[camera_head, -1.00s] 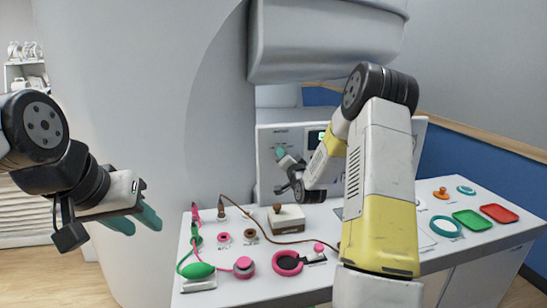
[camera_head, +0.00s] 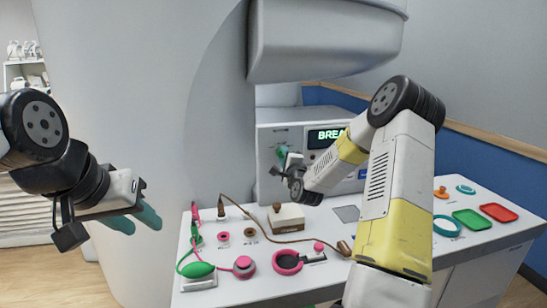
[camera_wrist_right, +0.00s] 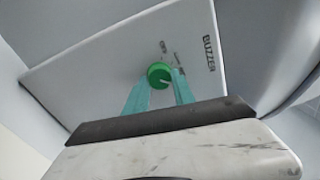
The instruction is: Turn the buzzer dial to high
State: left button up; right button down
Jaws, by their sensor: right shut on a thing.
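The green buzzer dial (camera_wrist_right: 157,73) is on the pale panel, close to the printed word BUZZER in the right wrist view. A white pointer line on the dial runs toward the lower right of that picture. Small labels beside it are too small to read. My right gripper (camera_wrist_right: 160,83) is shut on the dial, with its teal fingers on either side. In the head view my right gripper (camera_head: 282,154) is at the left part of the panel's front and mostly hides the dial. My left gripper (camera_head: 136,219) is open and empty, left of the table.
The table (camera_head: 330,212) below carries a wooden-knobbed box (camera_head: 286,217), a green bulb (camera_head: 197,270), pink parts, a green tray (camera_head: 472,219) and a red tray (camera_head: 499,212).

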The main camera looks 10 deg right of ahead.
jog(key=shift+m, duration=1.6)
jog(key=shift+f, duration=0.1)
jog(key=c, duration=1.1)
grip_release()
jog(key=shift+o, duration=0.2)
jog(key=s, duration=0.8)
jog(key=shift+w+f, duration=0.1)
